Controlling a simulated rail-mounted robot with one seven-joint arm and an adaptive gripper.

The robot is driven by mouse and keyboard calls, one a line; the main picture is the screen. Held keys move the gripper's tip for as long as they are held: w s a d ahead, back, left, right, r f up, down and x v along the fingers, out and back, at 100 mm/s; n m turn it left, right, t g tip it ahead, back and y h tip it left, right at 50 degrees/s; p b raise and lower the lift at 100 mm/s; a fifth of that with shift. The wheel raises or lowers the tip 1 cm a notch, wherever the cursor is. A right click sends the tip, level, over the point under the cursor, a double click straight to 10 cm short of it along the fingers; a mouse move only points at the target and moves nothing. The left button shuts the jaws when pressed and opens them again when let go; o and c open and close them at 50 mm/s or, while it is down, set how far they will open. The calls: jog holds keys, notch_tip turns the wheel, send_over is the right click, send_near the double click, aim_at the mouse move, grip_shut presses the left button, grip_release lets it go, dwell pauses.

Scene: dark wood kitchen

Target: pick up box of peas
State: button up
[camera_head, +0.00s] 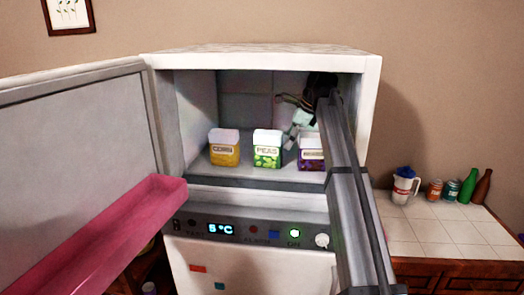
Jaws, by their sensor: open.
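The box of peas (268,149) is a small green box with a white top and a label reading PEAS. It stands upright on the floor of the open upper fridge compartment (236,178), in the middle of three boxes. My gripper (290,118) is inside the compartment, up and to the right of the peas, between it and the right-hand box. It looks apart from the peas and holds nothing that I can see. My arm comes in from the right and hides part of the compartment's right side.
A yellow corn box (224,147) stands left of the peas, and a purple box (311,154) stands close on the right. The fridge door (75,155) is open at the left, with a pink shelf (120,235). A tiled counter (435,232) at right holds a jug, cans and bottles.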

aim_at(258, 143)
jog(key=shift+g, duration=0.6)
jog(key=a+p, duration=0.1)
jog(key=a, duration=0.1)
jog(key=a+p, duration=0.1)
jog(key=a, duration=0.1)
jog(key=w+a+p, duration=0.1)
jog(key=a, duration=0.2)
jog(key=shift+f+p, duration=0.1)
jog(key=shift+p, duration=0.2)
jog(key=a+p, duration=0.1)
jog(key=a, duration=0.2)
jog(key=shift+w+f+p, duration=0.15)
jog(key=shift+p, duration=0.2)
jog(key=shift+x, duration=1.4)
jog(key=shift+d, duration=0.1)
grip_shut()
